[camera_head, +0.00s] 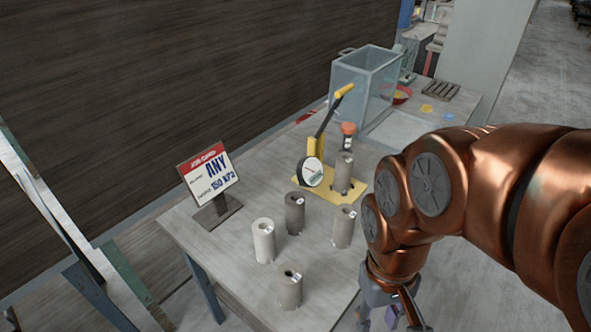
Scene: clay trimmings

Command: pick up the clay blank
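Several upright cylinders that look like clay blanks stand on the grey table (222,262). A pale one (264,242) is at the left, a darker one (295,214) behind it, a grey one (343,228) at the right, and a brownish one (290,288) nearest the front edge. Each shows a dark hole and a small white mark at the top. Another grey cylinder (343,174) stands on the yellow base of a lever press. My gripper (390,318) hangs at the bottom, right of the front cylinder and apart from it. Its fingertips are cut off or too unclear to tell.
The yellow lever press (326,192) has a round dial and a raised handle. A sign (208,174) reading "ANY" stands at the left edge. A clear bin (364,84), a red bowl (402,94) and a slatted rack (441,90) are at the back.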

